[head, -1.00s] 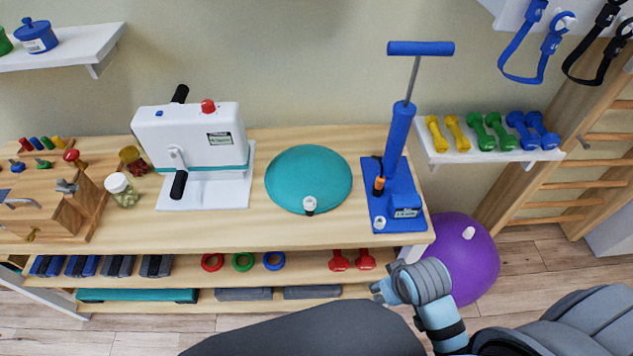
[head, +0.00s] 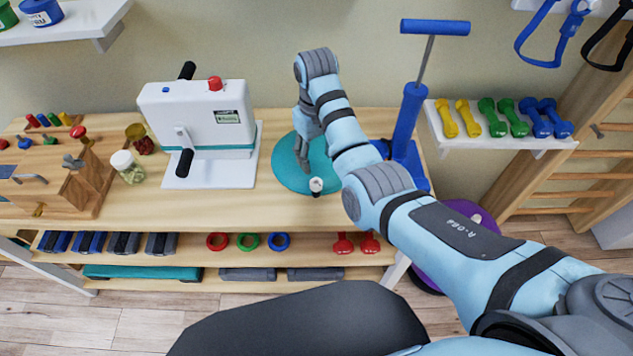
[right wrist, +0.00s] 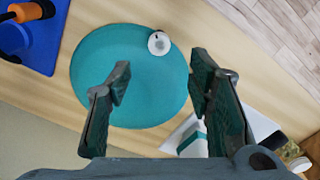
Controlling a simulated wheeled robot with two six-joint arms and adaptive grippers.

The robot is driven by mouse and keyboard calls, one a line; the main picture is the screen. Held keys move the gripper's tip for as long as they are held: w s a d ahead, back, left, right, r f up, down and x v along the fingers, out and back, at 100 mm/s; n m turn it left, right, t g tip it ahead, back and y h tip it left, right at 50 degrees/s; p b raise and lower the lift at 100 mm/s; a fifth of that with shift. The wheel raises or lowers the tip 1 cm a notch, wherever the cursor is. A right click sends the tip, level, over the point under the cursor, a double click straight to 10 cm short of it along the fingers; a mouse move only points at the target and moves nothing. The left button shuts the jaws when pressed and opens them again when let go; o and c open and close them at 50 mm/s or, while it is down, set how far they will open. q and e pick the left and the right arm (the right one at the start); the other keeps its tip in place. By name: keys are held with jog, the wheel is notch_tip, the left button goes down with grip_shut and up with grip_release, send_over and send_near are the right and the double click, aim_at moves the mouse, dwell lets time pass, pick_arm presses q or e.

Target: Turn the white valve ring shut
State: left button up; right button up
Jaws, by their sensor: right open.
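The white valve ring (head: 316,186) sits at the front edge of the teal air cushion (head: 287,173) on the wooden bench. It also shows in the right wrist view (right wrist: 159,43), a round white cap with a small dark mark, at the cushion's rim. My right gripper (head: 304,160) points down over the cushion, close behind the valve ring. In the right wrist view its two fingers (right wrist: 160,66) are spread, with teal cushion between them and nothing held. The valve ring appears just beyond the fingertips, apart from them. My left gripper is not in view.
A white machine (head: 195,118) with black handles stands left of the cushion. A blue pump (head: 408,125) stands close on the right, partly behind my arm. A jar (head: 127,167) and wooden board (head: 62,185) are farther left. Bare bench (head: 250,213) lies in front.

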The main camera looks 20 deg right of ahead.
aim_at(317, 181)
notch_tip(317, 181, down, 11)
jog(key=shift+r+b, duration=0.2)
jog(key=shift+b, duration=0.9)
jog(key=shift+r, duration=0.1)
grip_shut()
